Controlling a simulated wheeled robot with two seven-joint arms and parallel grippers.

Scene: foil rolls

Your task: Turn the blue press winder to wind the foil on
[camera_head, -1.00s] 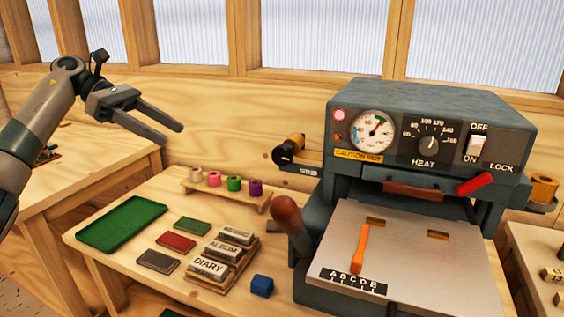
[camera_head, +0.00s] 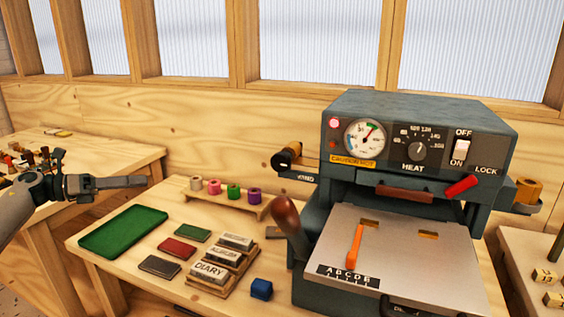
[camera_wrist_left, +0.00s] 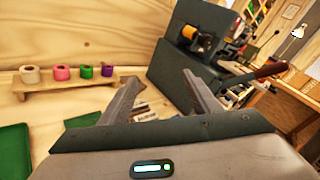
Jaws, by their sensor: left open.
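The blue-grey press (camera_head: 425,115) stands on the right of the bench. Its winder, a black knob with a gold foil roll (camera_head: 291,153), sticks out from its left side above a plate marked WIND (camera_head: 305,177). The roll and knob also show on the press in the wrist view (camera_wrist_left: 206,43). My left gripper (camera_head: 144,181) is open and empty, well left of the winder, above the gap by the green tray. In the wrist view its spread fingers (camera_wrist_left: 160,84) hold nothing. My right gripper is not in view.
A wooden rack (camera_head: 226,203) with white, pink, green and purple rolls stands between my gripper and the press. The green tray (camera_head: 122,232), small coloured pads, type blocks (camera_head: 215,272) and a blue cube (camera_head: 261,289) lie in front. A brown-knobbed lever (camera_head: 288,214) rises beside the press.

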